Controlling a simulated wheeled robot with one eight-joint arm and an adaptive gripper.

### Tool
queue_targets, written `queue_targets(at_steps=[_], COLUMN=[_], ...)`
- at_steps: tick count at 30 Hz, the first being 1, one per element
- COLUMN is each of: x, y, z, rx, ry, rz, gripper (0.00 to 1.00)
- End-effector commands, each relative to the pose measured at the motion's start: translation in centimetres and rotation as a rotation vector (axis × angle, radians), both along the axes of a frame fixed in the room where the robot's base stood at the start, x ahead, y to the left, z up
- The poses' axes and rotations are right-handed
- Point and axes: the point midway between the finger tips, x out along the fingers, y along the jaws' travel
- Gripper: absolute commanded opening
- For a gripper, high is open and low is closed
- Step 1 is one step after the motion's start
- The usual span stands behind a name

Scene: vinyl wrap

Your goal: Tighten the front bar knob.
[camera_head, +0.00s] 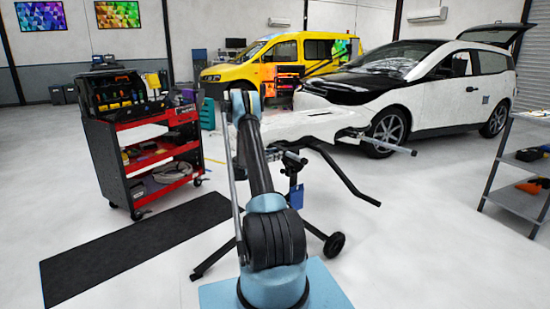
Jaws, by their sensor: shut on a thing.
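A work stand holds a white car panel (310,125) in the middle of the camera_head view. The stand's front bar (340,172) is dark and bent, and reaches out to the right. A dark clamp-like part (293,158) sits at the top of the stand's post, just right of my arm. A blue tag (296,196) is on the post below it. I cannot make out the front bar knob itself. My arm rises from the bottom centre and reaches toward the stand. Its raised elbow and dark link cover what lies beyond, and I cannot make out my gripper.
A red and black tool cart (130,165) stands left, with a black mat (135,245) before it. A white car (415,90) and a yellow van (275,65) are behind. A grey shelf (515,190) is at the right. The stand's wheeled legs (333,244) spread over the floor.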

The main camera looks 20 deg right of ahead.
Motion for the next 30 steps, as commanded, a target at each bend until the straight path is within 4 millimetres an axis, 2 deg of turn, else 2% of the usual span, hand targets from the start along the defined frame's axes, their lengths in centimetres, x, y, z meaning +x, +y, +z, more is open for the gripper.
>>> queue_targets(at_steps=[11,30], x=[0.01,-0.10], y=[0.03,0.09], z=[0.00,-0.11], rx=[0.062,0.248], ry=[-0.191,-0.766], rz=[0.000,-0.001], gripper=[0.15,0.15])
